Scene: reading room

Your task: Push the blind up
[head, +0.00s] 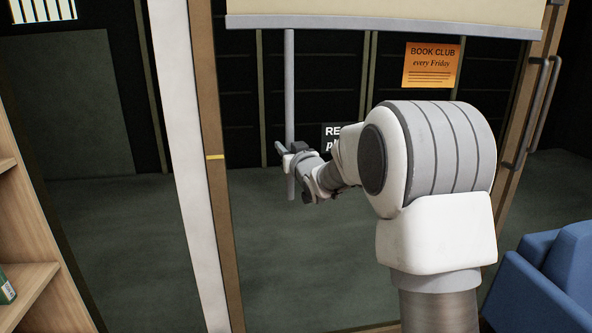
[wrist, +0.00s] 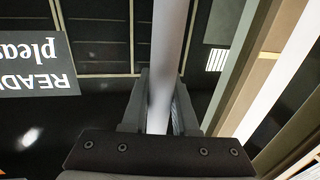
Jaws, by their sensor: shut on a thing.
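The blind (head: 380,18) is a cream panel with a grey bottom rail, across the top of the glass door in the head view. A grey rod (head: 290,85) hangs straight down from the left part of its rail. My gripper (head: 287,158) is shut on the rod, near its lower end; a short piece of rod shows below the fingers. In the wrist view the rod (wrist: 169,45) runs between the two fingers of my gripper (wrist: 160,105). The blind itself cannot be made out in the wrist view.
An orange book club notice (head: 431,65) and a dark sign (wrist: 38,65) are on the glass. A door handle (head: 535,110) is at the right. A blue armchair (head: 550,280) stands lower right. A wooden shelf (head: 28,285) is at the left edge.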

